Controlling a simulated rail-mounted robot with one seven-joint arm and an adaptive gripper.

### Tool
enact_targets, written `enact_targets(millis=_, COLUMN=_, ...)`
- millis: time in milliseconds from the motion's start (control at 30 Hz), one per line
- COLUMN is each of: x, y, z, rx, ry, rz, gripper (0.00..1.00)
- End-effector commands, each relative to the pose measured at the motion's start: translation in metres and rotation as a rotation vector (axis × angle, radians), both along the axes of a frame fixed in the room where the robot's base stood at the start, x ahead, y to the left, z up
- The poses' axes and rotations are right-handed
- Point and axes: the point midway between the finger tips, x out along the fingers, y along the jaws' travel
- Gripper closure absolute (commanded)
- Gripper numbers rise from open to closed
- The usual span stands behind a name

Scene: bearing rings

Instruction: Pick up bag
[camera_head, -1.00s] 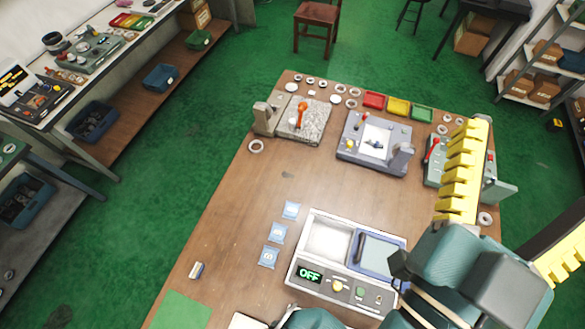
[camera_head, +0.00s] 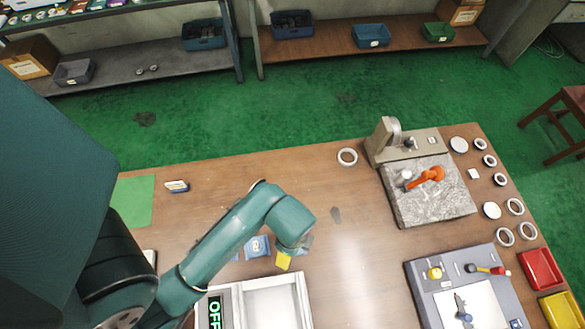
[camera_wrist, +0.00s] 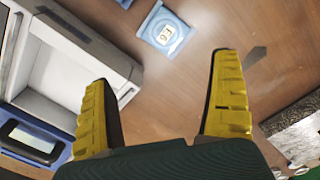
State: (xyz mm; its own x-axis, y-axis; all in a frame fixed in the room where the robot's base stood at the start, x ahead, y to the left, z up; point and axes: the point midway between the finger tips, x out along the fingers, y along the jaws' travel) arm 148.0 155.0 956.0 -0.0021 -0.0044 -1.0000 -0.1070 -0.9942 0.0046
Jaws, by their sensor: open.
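Small flat blue bags lie on the wooden table. In the wrist view a bag (camera_wrist: 165,32) with a round pale label lies ahead of the fingertips, and the edge of another bag (camera_wrist: 125,2) is cut off at the top. My gripper (camera_wrist: 163,67) is open and empty, with its yellow fingers spread wide. In the head view only a little of the gripper (camera_head: 283,262) shows, below the teal wrist.
The white machine (camera_head: 268,287) with an OFF display stands close to my gripper, and its open well (camera_wrist: 70,75) is left in the wrist view. A stone-slab fixture (camera_head: 440,205), a grey fixture (camera_head: 420,270) and several rings (camera_head: 347,157) lie to the right. Bare table lies between.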

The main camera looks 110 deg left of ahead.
Motion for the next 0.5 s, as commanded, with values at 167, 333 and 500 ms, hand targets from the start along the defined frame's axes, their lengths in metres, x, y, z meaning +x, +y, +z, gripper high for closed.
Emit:
enact_targets(millis=167, x=0.000, y=0.000, z=-0.048, rx=0.000, ry=0.000, rz=0.001, gripper=0.07)
enact_targets(millis=333, x=0.000, y=0.001, z=-0.078, rx=0.002, ry=-0.001, rz=0.001, gripper=0.07)
enact_targets(millis=500, x=-0.001, y=0.004, z=-0.096, rx=0.002, ry=-0.001, rz=0.003, gripper=0.07)
